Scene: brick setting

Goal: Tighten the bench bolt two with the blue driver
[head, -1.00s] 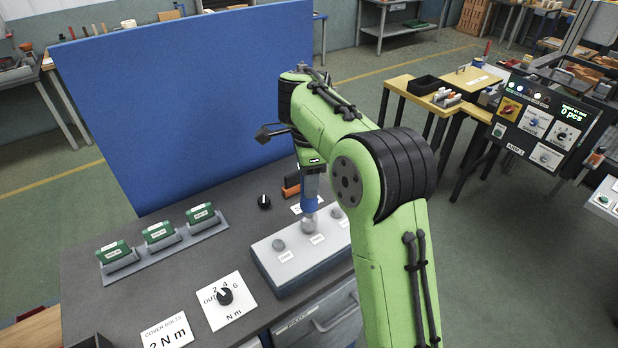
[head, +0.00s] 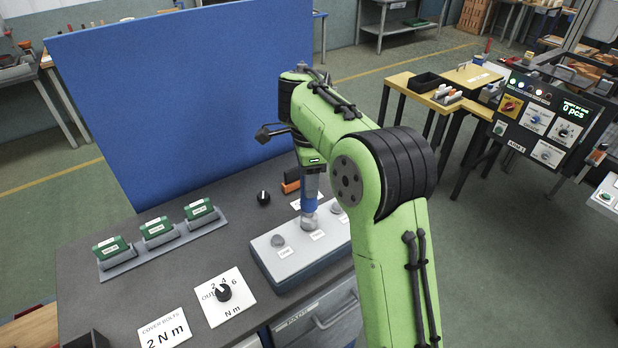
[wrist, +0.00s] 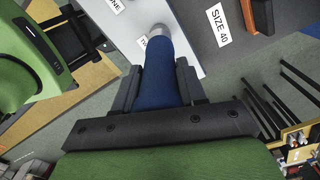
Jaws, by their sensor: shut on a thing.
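The blue driver (wrist: 166,75) is held between the two fingers of my gripper (wrist: 160,88) in the wrist view. In the head view the driver (head: 310,186) stands upright beneath my arm, its lower end at the middle bolt (head: 309,220) of the grey bolt block (head: 288,280). Whether it is fully seated there cannot be told. The left bolt (head: 278,240) is bare, and the right bolt (head: 337,208) shows partly beside my arm. The label by the middle bolt is too small to read. My gripper's fingers are mostly hidden in the head view.
A torque dial (head: 223,292) on a white plate and a "2 N m" card (head: 165,330) lie at the front left. Several green boxes stand in a grey rack (head: 190,234). A black knob (head: 263,198) sits behind the block. A tall blue panel (head: 180,100) closes the back.

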